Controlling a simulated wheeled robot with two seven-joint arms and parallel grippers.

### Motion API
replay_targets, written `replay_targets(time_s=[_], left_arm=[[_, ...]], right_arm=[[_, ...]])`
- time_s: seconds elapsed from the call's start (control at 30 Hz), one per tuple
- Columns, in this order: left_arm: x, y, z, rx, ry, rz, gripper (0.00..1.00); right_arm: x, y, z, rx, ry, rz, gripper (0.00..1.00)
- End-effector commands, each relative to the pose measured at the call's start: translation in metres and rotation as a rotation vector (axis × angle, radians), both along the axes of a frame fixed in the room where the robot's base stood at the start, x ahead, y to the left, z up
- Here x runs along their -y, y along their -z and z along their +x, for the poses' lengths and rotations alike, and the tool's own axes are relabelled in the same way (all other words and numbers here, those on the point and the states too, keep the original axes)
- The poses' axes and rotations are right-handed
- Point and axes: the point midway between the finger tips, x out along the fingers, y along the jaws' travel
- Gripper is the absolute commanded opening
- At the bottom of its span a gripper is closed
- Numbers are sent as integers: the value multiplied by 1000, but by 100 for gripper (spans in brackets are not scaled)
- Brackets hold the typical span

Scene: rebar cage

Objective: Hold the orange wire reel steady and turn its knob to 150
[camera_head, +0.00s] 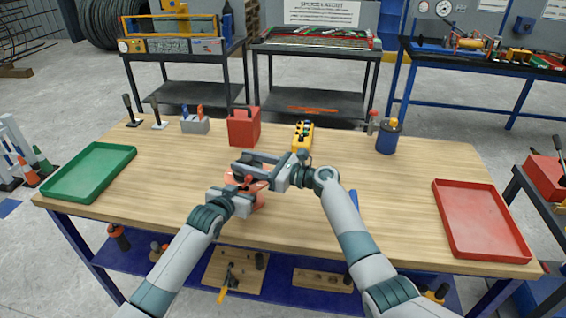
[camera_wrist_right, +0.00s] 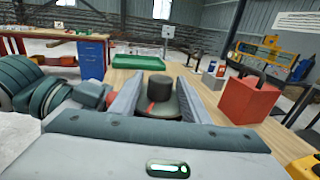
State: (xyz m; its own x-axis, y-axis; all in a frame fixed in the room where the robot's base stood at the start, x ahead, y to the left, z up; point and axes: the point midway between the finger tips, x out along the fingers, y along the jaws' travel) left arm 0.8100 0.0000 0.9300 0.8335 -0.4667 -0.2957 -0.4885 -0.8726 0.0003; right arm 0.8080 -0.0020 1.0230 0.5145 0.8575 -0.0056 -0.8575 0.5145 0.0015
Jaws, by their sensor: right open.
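The orange wire reel (camera_head: 259,201) stands near the middle of the wooden table, largely covered by my grippers. Its dark round knob (camera_wrist_right: 162,98), with a red mark on it, shows in the right wrist view. My right gripper (camera_head: 245,168) reaches over the top of the reel from the right. Its fingers are open, one on each side of the knob, and I cannot tell whether they touch it. My left gripper (camera_head: 250,187) is low against the reel's near left side. Its fingertips are hidden, so its grip on the reel is unclear. The knob's scale is not readable.
A green tray (camera_head: 76,196) lies at the left and a red tray (camera_head: 443,203) at the right. A red box (camera_head: 244,130), a yellow device (camera_head: 302,139) and a blue can (camera_head: 388,142) stand along the back. The table's right middle is mostly clear.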

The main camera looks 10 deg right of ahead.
Motion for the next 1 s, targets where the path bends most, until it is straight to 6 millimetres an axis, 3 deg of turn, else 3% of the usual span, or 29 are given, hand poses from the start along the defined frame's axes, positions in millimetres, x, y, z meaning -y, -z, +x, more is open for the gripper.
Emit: replay_targets(time_s=[0.83, 1.0], left_arm=[[0, 0, 0, 0, 0, -1, 0], [0, 0, 0, 0, 0, -1, 0]], right_arm=[[1, -1, 1, 1, -321, 2, 46], [11, -1, -1, 4, -339, 4, 46]])
